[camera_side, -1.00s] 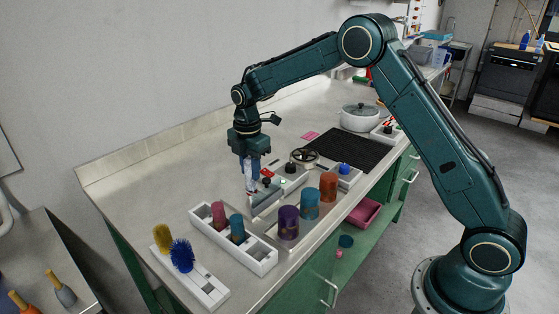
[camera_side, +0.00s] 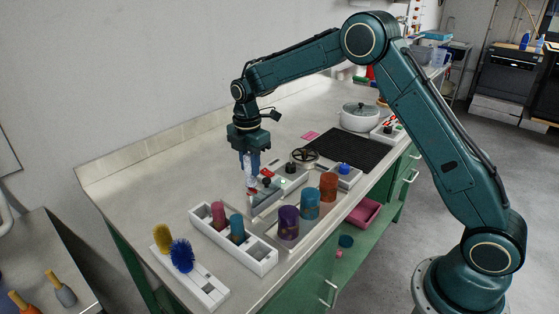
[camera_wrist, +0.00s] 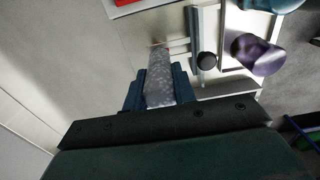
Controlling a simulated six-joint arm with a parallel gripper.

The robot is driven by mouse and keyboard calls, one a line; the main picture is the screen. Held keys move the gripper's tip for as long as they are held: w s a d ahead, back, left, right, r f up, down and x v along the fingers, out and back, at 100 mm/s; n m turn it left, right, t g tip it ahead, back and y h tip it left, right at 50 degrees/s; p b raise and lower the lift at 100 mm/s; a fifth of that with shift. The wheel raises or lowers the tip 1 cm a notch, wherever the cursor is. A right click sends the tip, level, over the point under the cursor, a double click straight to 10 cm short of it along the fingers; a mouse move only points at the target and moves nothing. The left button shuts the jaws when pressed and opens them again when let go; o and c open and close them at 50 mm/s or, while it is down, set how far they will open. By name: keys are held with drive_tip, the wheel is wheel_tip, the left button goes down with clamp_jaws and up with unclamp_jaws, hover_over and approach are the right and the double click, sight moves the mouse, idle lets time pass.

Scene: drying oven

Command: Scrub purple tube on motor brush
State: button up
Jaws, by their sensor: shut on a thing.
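A purple tube (camera_side: 288,222), with darker marks on it, stands upright at the counter's front side. It also shows in the wrist view (camera_wrist: 257,55), at the upper right. My gripper (camera_side: 250,168) is over the counter, behind and left of the purple tube and apart from it. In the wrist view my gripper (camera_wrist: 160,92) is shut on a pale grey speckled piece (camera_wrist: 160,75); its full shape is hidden. A blue bristle brush (camera_side: 182,256) and a yellow one (camera_side: 162,238) stand on a white base (camera_side: 207,291) at the front left.
A teal tube (camera_side: 310,203) and an orange tube (camera_side: 328,186) stand beside the purple one. A white rack (camera_side: 262,263) holds pink and blue tubes. A wheel-topped device (camera_side: 305,156), black mat (camera_side: 346,152) and lidded pot (camera_side: 360,117) stand farther right. The counter left of my gripper is clear.

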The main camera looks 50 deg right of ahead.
drive_tip(key=shift+r, duration=0.4)
drive_tip(key=shift+r, duration=0.2)
idle(1.0)
drive_tip(key=shift+r, duration=4.2)
